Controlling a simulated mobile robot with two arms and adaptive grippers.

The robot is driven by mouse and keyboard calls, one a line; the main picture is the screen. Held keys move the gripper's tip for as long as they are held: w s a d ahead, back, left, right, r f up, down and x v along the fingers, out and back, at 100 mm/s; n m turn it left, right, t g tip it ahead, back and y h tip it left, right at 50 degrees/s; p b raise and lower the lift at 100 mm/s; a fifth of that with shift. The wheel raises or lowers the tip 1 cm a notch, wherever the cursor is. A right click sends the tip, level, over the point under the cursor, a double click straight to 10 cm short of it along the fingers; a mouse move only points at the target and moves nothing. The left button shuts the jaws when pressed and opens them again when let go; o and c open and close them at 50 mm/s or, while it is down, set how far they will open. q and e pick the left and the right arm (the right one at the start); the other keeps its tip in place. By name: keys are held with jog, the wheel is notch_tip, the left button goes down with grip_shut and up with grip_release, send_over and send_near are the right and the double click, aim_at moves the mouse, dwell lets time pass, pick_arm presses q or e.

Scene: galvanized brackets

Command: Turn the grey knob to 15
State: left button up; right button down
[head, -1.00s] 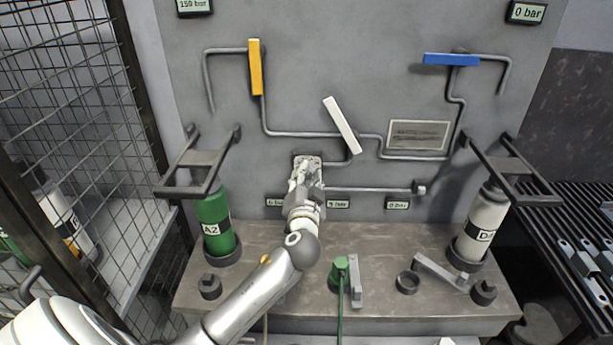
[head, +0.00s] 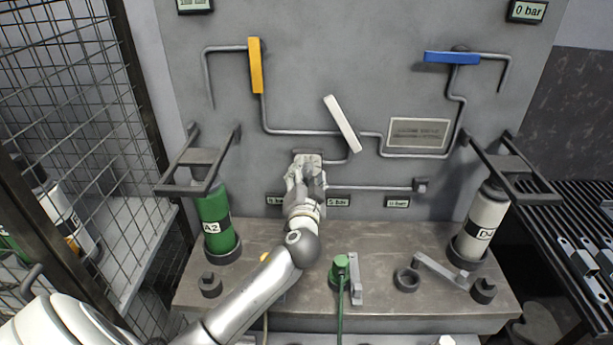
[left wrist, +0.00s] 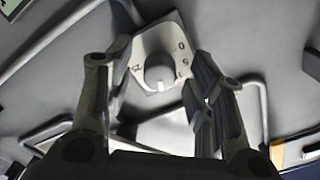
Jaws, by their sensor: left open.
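The grey knob (left wrist: 158,72) sits on a pale plate (left wrist: 150,38) with printed numbers in the left wrist view. A white mark on the knob points toward the bottom of that picture. My left gripper (left wrist: 160,95) is open, with one finger on each side of the knob and visible gaps to it. In the head view the plate (head: 308,160) shows on the panel just above my left gripper (head: 303,178), which covers the knob. My right gripper is not in view.
Around the plate run grey pipes with a white lever (head: 341,123), a yellow lever (head: 255,66) and a blue lever (head: 452,58). Below, a bench (head: 330,270) holds a green-topped tool and rings. Green cylinder A2 (head: 215,213) and a white cylinder (head: 486,222) stand at its sides.

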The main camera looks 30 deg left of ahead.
pick_arm(q)
jog(key=v, duration=1.2)
jog(key=shift+s, duration=0.1)
